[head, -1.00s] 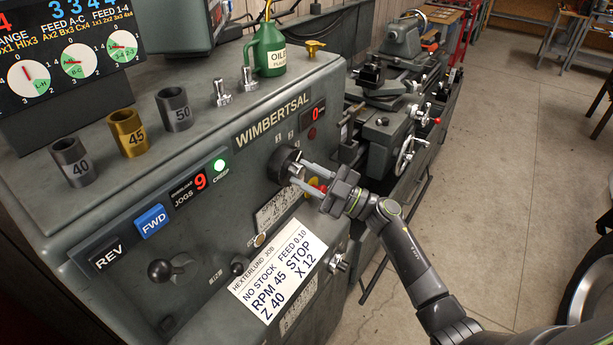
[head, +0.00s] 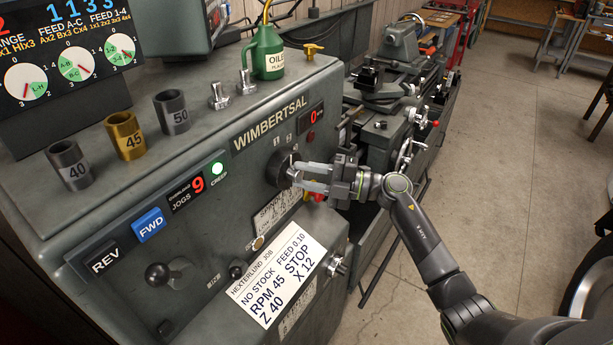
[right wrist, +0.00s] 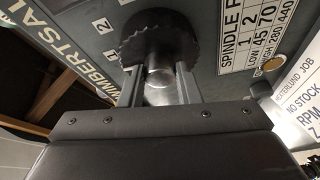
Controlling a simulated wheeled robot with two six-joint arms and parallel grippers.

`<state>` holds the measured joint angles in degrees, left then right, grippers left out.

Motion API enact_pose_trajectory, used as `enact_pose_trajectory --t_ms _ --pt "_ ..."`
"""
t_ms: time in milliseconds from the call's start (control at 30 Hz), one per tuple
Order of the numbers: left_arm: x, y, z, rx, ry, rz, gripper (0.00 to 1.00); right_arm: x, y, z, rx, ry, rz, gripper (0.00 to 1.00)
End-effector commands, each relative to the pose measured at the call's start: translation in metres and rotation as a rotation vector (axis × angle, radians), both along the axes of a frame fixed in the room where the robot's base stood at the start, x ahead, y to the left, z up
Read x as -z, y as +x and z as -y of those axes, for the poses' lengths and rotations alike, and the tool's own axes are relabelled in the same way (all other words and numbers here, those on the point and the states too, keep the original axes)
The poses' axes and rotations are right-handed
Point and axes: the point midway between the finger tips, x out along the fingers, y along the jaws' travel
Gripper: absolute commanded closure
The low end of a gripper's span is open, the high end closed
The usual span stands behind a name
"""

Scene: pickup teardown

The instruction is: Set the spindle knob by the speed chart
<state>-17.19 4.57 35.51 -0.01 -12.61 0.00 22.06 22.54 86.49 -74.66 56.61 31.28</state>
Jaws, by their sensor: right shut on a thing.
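The dark round spindle knob (head: 281,169) is on the headstock front, below the WIMBERTSAL name. In the right wrist view the knob (right wrist: 158,38) shows a ribbed rim and a silver middle piece, with marks 1 and 2 beside it. My right gripper (head: 298,178) is shut on the knob's middle piece, one finger on each side. The speed chart (right wrist: 258,38) reads "SPINDLE", with columns 1 and 2 and a LOW row of 45 and 70. In the head view the chart (head: 272,212) is partly hidden by my gripper. My left gripper is not in view.
A white job card (head: 277,276) reads RPM 45. REV (head: 104,259) and FWD (head: 150,224) buttons and levers (head: 166,272) are on the front. Collets (head: 125,136) and a green oil can (head: 267,53) stand on top. The lathe carriage (head: 385,125) is behind my gripper.

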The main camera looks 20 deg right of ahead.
Motion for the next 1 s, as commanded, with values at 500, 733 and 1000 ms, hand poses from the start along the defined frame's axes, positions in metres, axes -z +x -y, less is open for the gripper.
enact_pose_trajectory --t_ms 500,733,1000 --pt "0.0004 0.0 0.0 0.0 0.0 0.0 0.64 0.0009 -0.0005 0.0003 0.0 -0.064 0.046 0.93" --pt "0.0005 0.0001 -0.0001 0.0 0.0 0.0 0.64 0.001 -0.0005 0.0003 0.0 -0.063 0.045 0.67" --pt "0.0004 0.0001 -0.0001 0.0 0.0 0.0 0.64 0.0001 -0.0002 0.0002 0.0 -0.062 0.046 0.48"
